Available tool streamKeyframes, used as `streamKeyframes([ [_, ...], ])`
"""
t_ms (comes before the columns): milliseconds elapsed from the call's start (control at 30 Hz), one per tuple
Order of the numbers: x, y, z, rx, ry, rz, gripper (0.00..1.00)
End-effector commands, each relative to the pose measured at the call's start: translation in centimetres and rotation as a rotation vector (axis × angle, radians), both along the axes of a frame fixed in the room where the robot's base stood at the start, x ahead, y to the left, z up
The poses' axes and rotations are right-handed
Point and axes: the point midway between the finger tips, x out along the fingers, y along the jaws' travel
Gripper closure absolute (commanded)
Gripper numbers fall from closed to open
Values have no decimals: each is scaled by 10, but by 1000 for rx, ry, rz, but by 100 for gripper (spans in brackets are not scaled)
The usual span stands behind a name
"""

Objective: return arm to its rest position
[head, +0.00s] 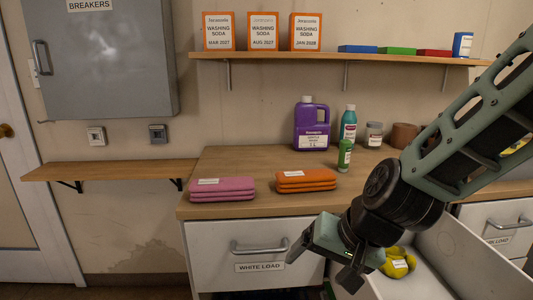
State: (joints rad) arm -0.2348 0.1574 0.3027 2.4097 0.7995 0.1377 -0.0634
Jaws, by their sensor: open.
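My arm reaches in from the right edge in the head view, angled down and to the left. My gripper (321,268) is at its lower end, tilted downward, with its jaws apart and nothing seen between them. It hangs in front of the counter, between the closed drawer marked WHITE LOAD (257,257) and the pulled-out drawer (455,268). A yellow cloth-like thing with a white label (400,264) lies in the pulled-out drawer, just right of my gripper and partly hidden by it.
The wooden counter (240,170) holds folded pink cloths (222,189), folded orange cloths (306,181), a purple jug (312,128), a teal bottle (348,125) and a green bottle (344,156). A shelf (270,56) with boxes is above. A grey breaker cabinet (105,60) hangs left.

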Motion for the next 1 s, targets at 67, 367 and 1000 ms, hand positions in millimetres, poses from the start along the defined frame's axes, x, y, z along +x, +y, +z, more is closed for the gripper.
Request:
streamKeyframes([
  [67, -43, 9, -5, -53, 26, 204, 17],
  [367, -140, -17, -17, -298, 109, 671, 17],
  [1000, -169, -45, 67, -448, 142, 837, 17],
])
